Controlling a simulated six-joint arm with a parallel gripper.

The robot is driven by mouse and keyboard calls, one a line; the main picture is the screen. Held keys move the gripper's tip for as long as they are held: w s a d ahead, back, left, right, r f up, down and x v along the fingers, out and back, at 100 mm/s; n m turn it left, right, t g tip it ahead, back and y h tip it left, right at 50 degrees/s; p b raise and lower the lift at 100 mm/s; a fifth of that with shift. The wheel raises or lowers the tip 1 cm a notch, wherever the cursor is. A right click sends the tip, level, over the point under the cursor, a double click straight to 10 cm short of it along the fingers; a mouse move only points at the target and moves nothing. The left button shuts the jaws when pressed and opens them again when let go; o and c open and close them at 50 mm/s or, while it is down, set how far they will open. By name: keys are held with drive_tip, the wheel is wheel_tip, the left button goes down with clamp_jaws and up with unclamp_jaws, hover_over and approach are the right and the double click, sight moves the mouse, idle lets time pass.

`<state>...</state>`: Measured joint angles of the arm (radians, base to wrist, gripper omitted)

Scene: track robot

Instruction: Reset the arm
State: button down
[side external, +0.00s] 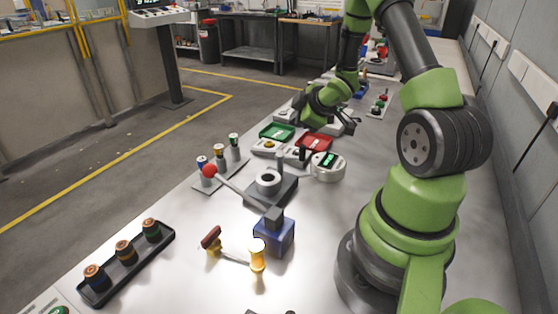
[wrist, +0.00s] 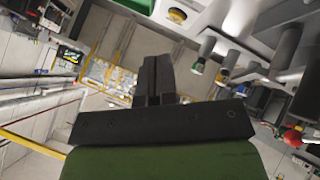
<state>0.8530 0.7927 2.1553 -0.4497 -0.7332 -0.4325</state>
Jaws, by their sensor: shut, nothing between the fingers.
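A green tray (side external: 276,132), a white round device (side external: 327,166) and a red-knobbed lever (side external: 209,171) stand near the gripper. A blue block (side external: 274,235), a yellow cylinder (side external: 257,254) and a black battery rack (side external: 127,261) are closer. A wall runs along the right.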

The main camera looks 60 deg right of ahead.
drive_tip(key=s+a+r+m+g, duration=0.1)
drive_tip(key=a+r+m, duration=0.2)
drive_tip(key=a+r, duration=0.4)
drive_tip(key=s+a+r+m, duration=0.1)
drive_tip(key=a+r+m, duration=0.3)
drive_tip(key=r, duration=0.6)
drive_tip(key=s+a+r+m+y, duration=0.1)
drive_tip(key=s+a+r+y, duration=0.1)
drive_tip(key=s+a, duration=0.4)
drive_tip(key=s+a+r+m+y, duration=0.1)
drive_tip(key=s+a+y, duration=0.2)
drive_tip(key=s+a, duration=0.3)
drive_tip(key=a, duration=0.3)
drive_tip(key=shift+s+a+r, duration=0.15)
drive_tip(key=shift+a+r, duration=0.1)
drive_tip(key=shift+r, duration=0.15)
